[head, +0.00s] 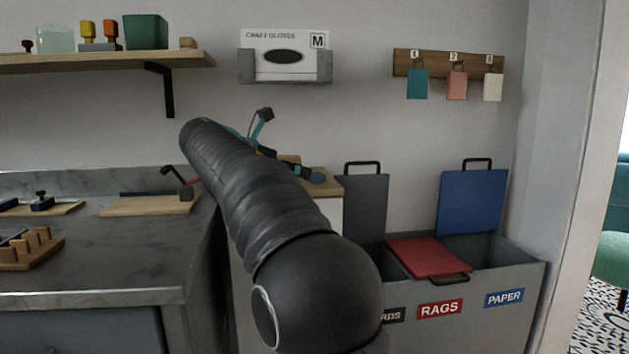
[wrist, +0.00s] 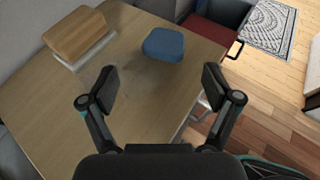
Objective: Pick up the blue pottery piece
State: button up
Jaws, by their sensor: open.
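The blue pottery piece (wrist: 164,44) lies on the wooden tabletop (wrist: 50,120) in the wrist view. It is a small rounded block near the table's right edge. My gripper (wrist: 160,82) is open, with its two dark fingers apart and nothing between them. The blue piece is beyond the fingertips, between their lines. In the head view my arm covers much of the wooden surface (head: 322,188). A small blue shape shows there beside the gripper, but I cannot tell whether it is the piece.
A wooden block (wrist: 75,33) on a pale base is left of the blue piece. In the head view a sorting bin (head: 465,310) stands right of the wooden surface, with grey and blue lids raised and a red lid (head: 428,257) lying flat. A grey counter (head: 110,250) is at left.

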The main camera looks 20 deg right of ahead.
aim_at(306, 183)
jog(key=b+x, duration=0.1)
jog(key=x, duration=0.4)
jog(key=shift+s+r, duration=0.1)
jog(key=shift+s, duration=0.05)
jog(key=c, duration=1.3)
